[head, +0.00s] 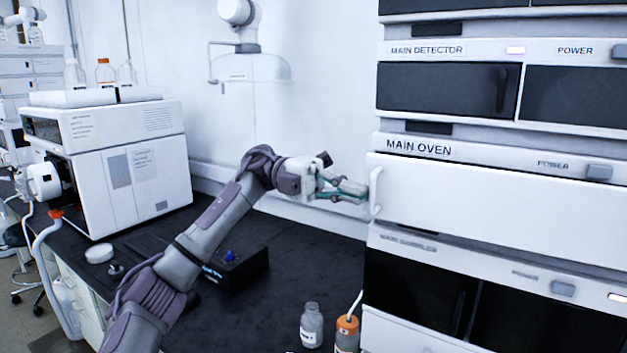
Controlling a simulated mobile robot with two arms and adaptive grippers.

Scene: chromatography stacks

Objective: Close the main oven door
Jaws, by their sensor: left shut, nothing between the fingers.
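The main oven, labelled MAIN OVEN (418,147), is a unit in the white instrument stack on the right. Its white door (500,207) spans the front below the label, and its left edge juts slightly past the stack's side. I cannot tell how wide any gap behind it is. A white handle (376,193) stands at the door's left edge. My left gripper (364,193) is shut and empty, with its fingertips just left of the handle. I cannot tell whether they touch the handle or door. My right gripper is not in view.
The main detector (448,90) is above the oven, and a dark-fronted unit (415,295) is below. A clear bottle (311,326) and an orange-capped bottle (347,333) stand by the stack's base. A black box (240,268) lies behind my left arm. A white instrument (130,165) stands left.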

